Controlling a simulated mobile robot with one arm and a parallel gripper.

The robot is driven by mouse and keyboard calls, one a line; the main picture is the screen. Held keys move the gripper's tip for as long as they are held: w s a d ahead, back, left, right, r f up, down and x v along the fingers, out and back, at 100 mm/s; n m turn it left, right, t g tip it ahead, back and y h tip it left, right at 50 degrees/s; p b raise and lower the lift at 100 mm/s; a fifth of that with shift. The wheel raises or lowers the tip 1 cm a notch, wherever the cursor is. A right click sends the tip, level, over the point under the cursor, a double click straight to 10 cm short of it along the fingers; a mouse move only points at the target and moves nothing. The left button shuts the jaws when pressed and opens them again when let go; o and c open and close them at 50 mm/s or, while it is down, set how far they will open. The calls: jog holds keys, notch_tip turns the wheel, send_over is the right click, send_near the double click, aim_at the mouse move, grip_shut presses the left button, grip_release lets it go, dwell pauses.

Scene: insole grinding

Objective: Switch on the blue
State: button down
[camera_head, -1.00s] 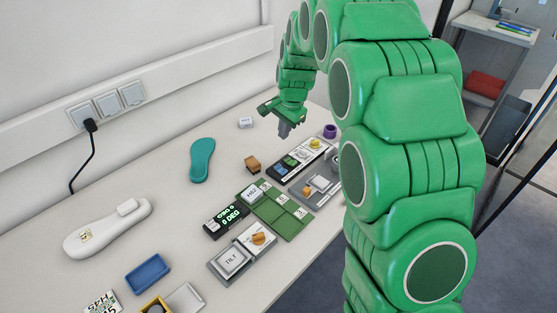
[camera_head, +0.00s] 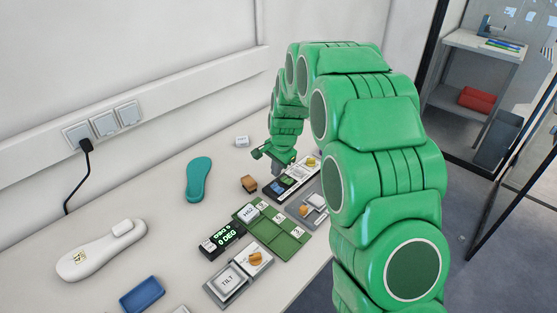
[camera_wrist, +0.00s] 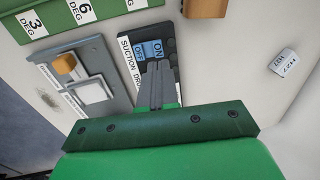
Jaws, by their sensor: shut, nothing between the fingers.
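A dark switch box (camera_wrist: 133,45) labelled "SUCTION DRO…" carries an ON/OFF switch with a blue part (camera_wrist: 151,50). In the wrist view my gripper (camera_wrist: 158,68) is shut and empty, its fingertips over the lower edge of this switch. Whether they touch it, I cannot tell. In the head view the box's blue part (camera_head: 281,186) shows at its near end, and my gripper (camera_head: 283,170) points down just above the box and hides part of it.
Next to the box are a grey panel (camera_wrist: 88,60) with an orange knob and white key, and a green numbered tray (camera_head: 268,230). A brown block (camera_head: 249,183), a teal insole (camera_head: 200,180) and a white insole-shaped device (camera_head: 90,258) lie to the left.

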aim_at(275, 184)
jog(key=f, duration=0.5)
jog(key=shift+w+a, duration=0.35)
jog(key=shift+f, duration=0.15)
jog(key=shift+w+f, duration=0.15)
jog(key=shift+d, duration=0.1)
jog(key=shift+s+d+r, duration=0.25)
jog(key=shift+s+d, duration=0.2)
jog(key=shift+s, duration=0.1)
dwell(0.4)
notch_tip(275, 184, up, 14)
jog(key=w+a, duration=0.1)
jog(key=shift+w+a, duration=0.35)
